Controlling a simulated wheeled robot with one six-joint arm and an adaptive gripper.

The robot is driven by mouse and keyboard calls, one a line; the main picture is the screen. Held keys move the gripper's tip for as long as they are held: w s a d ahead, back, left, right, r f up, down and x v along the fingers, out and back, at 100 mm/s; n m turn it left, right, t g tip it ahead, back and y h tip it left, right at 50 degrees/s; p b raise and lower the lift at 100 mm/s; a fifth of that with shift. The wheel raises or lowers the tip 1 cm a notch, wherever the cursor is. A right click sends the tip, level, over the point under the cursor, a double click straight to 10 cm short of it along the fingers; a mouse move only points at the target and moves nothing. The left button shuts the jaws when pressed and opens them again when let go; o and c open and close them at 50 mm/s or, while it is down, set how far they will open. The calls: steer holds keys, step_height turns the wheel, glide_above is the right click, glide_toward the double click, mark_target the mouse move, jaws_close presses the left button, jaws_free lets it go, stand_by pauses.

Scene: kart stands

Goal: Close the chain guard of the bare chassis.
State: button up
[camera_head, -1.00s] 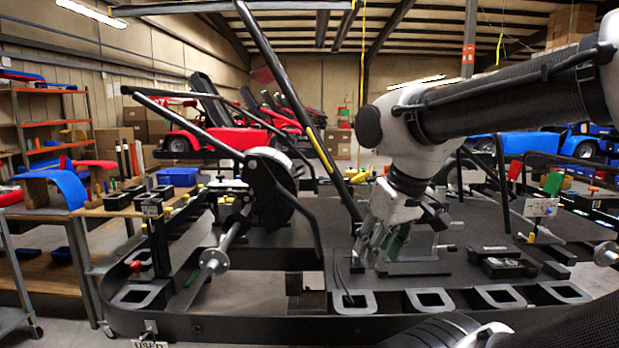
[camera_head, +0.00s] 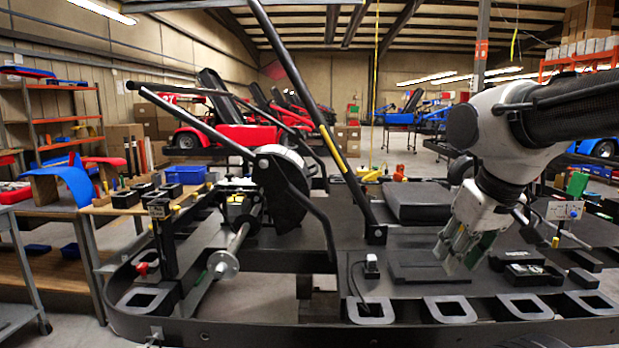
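The bare chassis (camera_head: 250,328) is a low black kart frame with a flat deck, a sloping black bar and a silver axle. A dark, rounded plate (camera_head: 287,200) stands upright beside a silver disc at the rear axle, left of centre. It looks like the chain guard, but its hinge and how far it is open cannot be told. My gripper (camera_head: 455,255) is at the right, over the deck near a flat black plate, well away from the rounded plate. Its fingers point down and look parted, with a greenish surface on one; I see nothing clearly held.
A sloping black bar (camera_head: 318,120) rises between my gripper and the rounded plate. A black box (camera_head: 415,200) sits on the deck behind my gripper. A wooden bench (camera_head: 110,208) with small black bins stands left. Red karts and shelves are farther back.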

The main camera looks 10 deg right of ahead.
steer(key=w+d+m+t, duration=0.1)
steer(key=w, duration=0.5)
steer(key=w+d+r+m+t+h, duration=0.1)
steer(key=w+d+m+t, duration=0.1)
steer(key=w, duration=0.4)
steer(key=w+d+m+t, duration=0.1)
steer(key=w, duration=0.5)
steer(key=shift+d+r+m+h, duration=0.25)
steer(key=shift+m+h, duration=0.05)
steer(key=shift+m, duration=0.1)
jaws_close()
steer(key=w+a+f+m+t+y, duration=0.15)
steer(key=w+m+t+y, duration=0.35)
steer(key=w, duration=1.2)
steer(key=w+a+r+m+t+y, duration=0.2)
steer(key=w+a+m+t+y, duration=0.2)
steer(key=w+a, duration=0.7)
steer(key=shift+w+a+m+t+y, duration=0.15)
steer(key=shift+a+m+t+y, duration=0.3)
steer(key=shift+y, duration=0.85)
